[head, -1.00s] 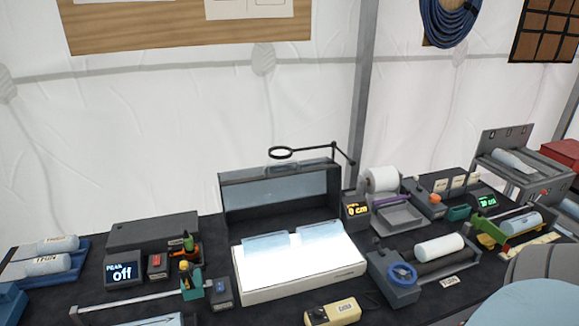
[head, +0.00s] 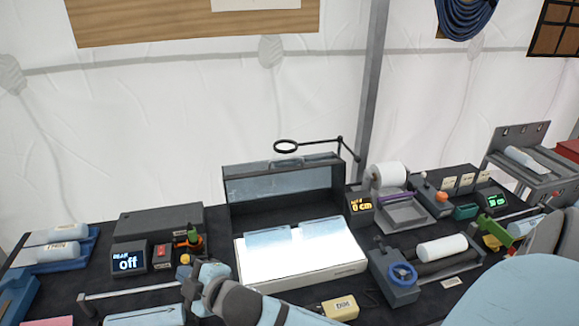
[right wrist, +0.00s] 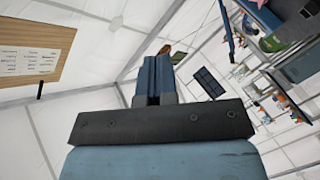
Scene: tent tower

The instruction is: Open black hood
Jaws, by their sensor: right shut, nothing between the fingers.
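The black hood (head: 237,190) stands at the back middle of the table in the head view. It is a dark box frame with a greyish glass panel and a handle on its top edge. A bright white light box (head: 300,285) lies directly in front of it, with two pale sheets on it. My right gripper is shut and empty in the right wrist view (right wrist: 153,72).
A magnifier (head: 286,147) on a thin arm hangs over the hood's top. A blue-wheeled roller device (head: 395,285) and a paper roll (head: 389,175) stand right. A yellow meter (head: 341,308) lies in front.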

